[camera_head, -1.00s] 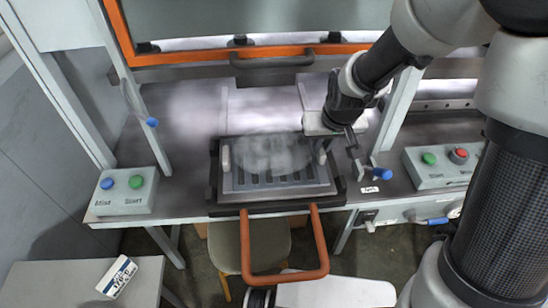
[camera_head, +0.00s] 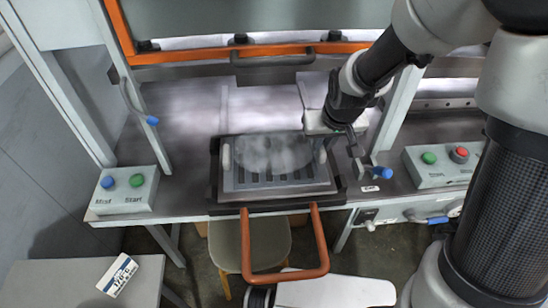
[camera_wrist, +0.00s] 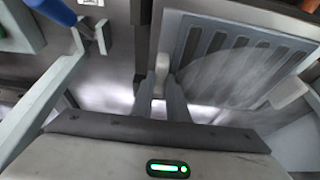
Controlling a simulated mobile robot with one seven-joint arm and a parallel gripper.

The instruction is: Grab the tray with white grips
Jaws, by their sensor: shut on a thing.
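The grey slotted tray (camera_head: 250,186) sits in a dark frame at the front of the press table, with mist over its back half. It has a white grip on its left end (camera_head: 226,157) and one on its right end near my gripper. In the wrist view the tray (camera_wrist: 218,62) is at the upper right. My gripper (camera_head: 325,152) is at the tray's right side, coming from the back right. In the wrist view my gripper (camera_wrist: 161,92) is shut on the near white grip (camera_wrist: 162,66), its fingers on both sides of it. The other white grip (camera_wrist: 288,92) shows at the right.
An orange-framed press door (camera_head: 235,52) is raised behind. An orange handle (camera_head: 285,277) sticks out in front of the tray. Button boxes stand left (camera_head: 125,192) and right (camera_head: 440,166). A blue-tipped lever (camera_head: 382,173) is close to my gripper's right.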

